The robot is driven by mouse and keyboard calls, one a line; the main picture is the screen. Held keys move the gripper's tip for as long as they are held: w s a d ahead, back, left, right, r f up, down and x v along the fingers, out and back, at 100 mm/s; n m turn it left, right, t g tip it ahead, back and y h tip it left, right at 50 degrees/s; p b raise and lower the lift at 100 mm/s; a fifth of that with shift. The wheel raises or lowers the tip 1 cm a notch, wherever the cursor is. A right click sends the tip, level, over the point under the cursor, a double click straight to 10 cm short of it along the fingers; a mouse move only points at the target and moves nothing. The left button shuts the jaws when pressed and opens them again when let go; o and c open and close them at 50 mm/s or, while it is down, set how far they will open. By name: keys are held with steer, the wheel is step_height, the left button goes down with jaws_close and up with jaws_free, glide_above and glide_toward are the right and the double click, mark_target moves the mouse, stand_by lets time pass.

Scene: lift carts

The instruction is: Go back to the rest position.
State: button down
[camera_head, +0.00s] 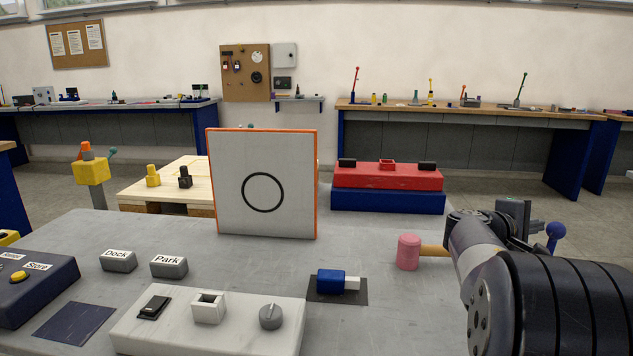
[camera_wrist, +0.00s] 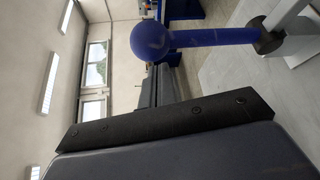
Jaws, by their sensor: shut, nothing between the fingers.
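My gripper (camera_head: 524,222) is at the right of the head view, raised over the right part of the grey table top (camera_head: 370,285). It points away from the camera, partly hidden behind my own arm. It is shut and holds nothing. A blue ball knob (camera_head: 555,231) shows just right of it. In the wrist view a blue ball on a blue stem (camera_wrist: 150,40) is close by, and I see no contact with it.
A pink-headed mallet (camera_head: 408,252) lies left of my arm, its handle running behind the arm. A blue-and-white block (camera_head: 331,282) sits on a dark pad. An orange-edged panel with a circle (camera_head: 262,217) stands mid-table. A red box (camera_head: 388,179) is behind. Switches (camera_head: 208,308) are in front.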

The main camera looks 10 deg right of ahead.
steer(key=w+d+f+n+g+y+p, duration=0.2)
steer(key=w+f+n+p, duration=0.4)
steer(key=p, duration=2.3)
steer(key=shift+w+d+f+n+g+y, duration=0.25)
steer(key=shift+w+g+y, duration=0.35)
steer(key=shift+g, duration=0.7)
steer(key=shift+s+a, duration=0.1)
steer(key=shift+a, duration=0.15)
